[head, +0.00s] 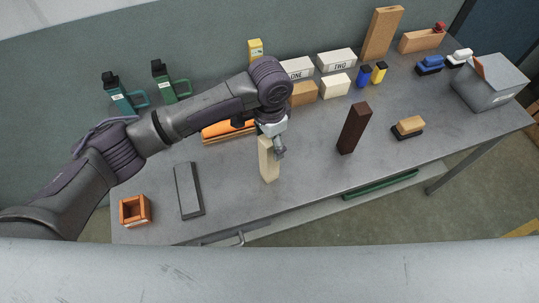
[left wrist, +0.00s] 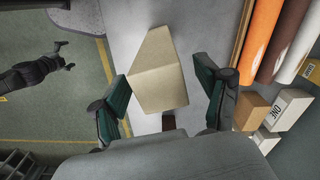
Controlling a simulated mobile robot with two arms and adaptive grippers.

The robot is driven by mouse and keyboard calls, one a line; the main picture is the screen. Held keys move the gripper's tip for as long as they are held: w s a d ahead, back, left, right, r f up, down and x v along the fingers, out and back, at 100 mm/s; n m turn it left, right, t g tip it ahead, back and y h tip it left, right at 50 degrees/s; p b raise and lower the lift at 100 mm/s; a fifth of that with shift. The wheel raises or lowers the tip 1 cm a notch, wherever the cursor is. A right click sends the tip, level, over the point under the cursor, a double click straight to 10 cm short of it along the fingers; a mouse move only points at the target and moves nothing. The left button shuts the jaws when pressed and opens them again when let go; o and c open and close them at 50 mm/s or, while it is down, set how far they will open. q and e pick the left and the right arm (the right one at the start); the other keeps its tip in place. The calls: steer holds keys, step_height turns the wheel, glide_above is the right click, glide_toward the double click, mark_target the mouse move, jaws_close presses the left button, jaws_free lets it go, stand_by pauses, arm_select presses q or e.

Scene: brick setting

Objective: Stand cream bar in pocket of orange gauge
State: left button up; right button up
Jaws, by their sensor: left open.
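The cream bar (head: 267,160) stands upright on the grey table, near its front middle. It also shows in the left wrist view (left wrist: 158,84), seen from above between the fingers. My left gripper (head: 272,138) is at the top of the cream bar. In the left wrist view its two green-padded fingers (left wrist: 163,100) are open on either side of the bar, with gaps showing. The orange gauge (head: 134,211), a small open-topped box with a dark pocket, sits at the table's front left corner. My right gripper is in neither view.
A dark grey flat block (head: 188,190) lies between the gauge and the cream bar. A dark brown bar (head: 353,128) stands to the right, with a brush-like block (head: 408,127) beyond. Orange and other rolls (head: 226,130) lie behind my arm. Boxes and bottles line the back.

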mark_target(269, 169)
arm_select(q)
steer(key=shift+f, duration=1.1)
jaws_close()
